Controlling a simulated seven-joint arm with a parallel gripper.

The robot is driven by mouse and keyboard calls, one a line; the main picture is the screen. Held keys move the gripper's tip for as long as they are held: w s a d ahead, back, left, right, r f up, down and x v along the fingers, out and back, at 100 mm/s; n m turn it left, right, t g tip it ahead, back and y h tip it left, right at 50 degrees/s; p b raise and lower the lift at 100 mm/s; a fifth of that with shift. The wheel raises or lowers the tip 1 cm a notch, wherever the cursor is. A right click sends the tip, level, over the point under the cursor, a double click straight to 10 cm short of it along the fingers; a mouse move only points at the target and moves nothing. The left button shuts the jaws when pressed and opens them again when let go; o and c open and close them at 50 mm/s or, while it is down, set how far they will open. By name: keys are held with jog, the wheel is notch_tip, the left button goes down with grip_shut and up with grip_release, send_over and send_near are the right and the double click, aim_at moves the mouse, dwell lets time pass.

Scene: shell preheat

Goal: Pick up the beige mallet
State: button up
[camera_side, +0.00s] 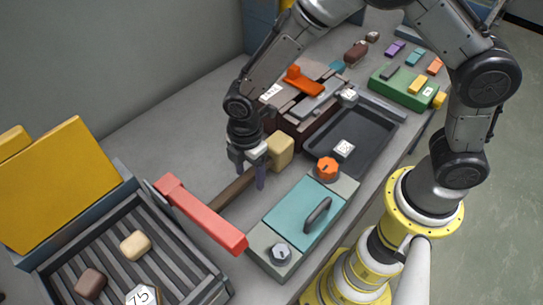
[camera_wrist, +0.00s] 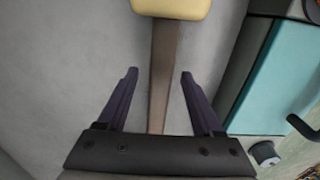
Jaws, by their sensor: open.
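The beige mallet lies on the grey bench, its block head (camera_side: 281,148) toward the back and its brown handle (camera_side: 229,195) running to the lower left. In the wrist view the head (camera_wrist: 172,7) is cut off at the top edge, and the handle (camera_wrist: 163,75) runs down the middle. My gripper (camera_side: 250,178) is open at the handle near the head. In the wrist view my gripper (camera_wrist: 160,76) has one dark finger on each side of the handle, with gaps on both sides. I cannot tell how far the fingertips are above the bench.
A teal-lidded box (camera_side: 292,215) with a handle and knobs stands close to the right of the mallet. A dark tray (camera_side: 375,140) lies farther right. Bare bench (camera_side: 165,150) is behind the mallet.

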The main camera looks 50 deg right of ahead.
jog(key=shift+f, duration=0.3)
grip_shut()
jog(key=shift+r, duration=0.1)
dwell(1.1)
